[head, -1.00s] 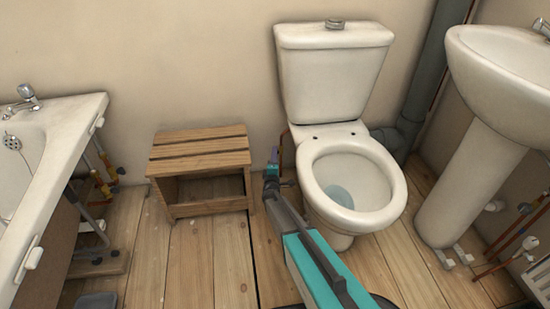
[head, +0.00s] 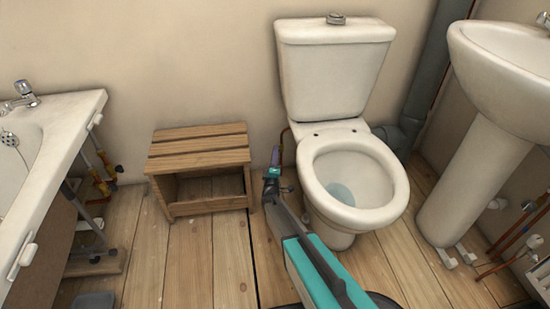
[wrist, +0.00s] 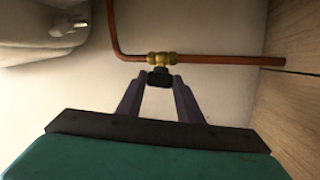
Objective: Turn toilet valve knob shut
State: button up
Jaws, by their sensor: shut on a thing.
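The toilet valve is a brass body (wrist: 161,58) on a copper pipe in the wrist view. Its small black knob (wrist: 159,78) points toward my gripper (wrist: 158,84). The two dark fingers are closed in on either side of the knob and hold it. In the head view my gripper (head: 274,160) is beside the left side of the toilet (head: 352,180), low near the wall. The valve and knob cannot be made out there.
A wooden step stool (head: 199,160) stands just left of my gripper. A bathtub (head: 62,140) is at the left. A sink pedestal (head: 468,195) is at the right. Copper pipe (wrist: 215,60) runs along the wall. Bare wooden floor (head: 215,250) lies in front of the stool.

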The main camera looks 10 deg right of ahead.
jog(key=shift+w+a+f+m+t+h+b, duration=0.15)
jog(key=shift+m+t+h+b, duration=0.45)
jog(key=shift+m, duration=0.5)
jog(key=shift+d+f+m+t+h+b, duration=0.1)
jog(key=shift+f+m+t+h+b, duration=0.2)
jog(key=shift+m+h, duration=0.65)
jog(key=shift+w+a+f+m+t+h+b, duration=0.1)
jog(key=shift+m+t+h+b, duration=0.45)
jog(key=shift+m, duration=0.7)
jog(key=shift+r, duration=0.1)
jog(key=o, duration=1.1)
jog(key=shift+r, duration=0.1)
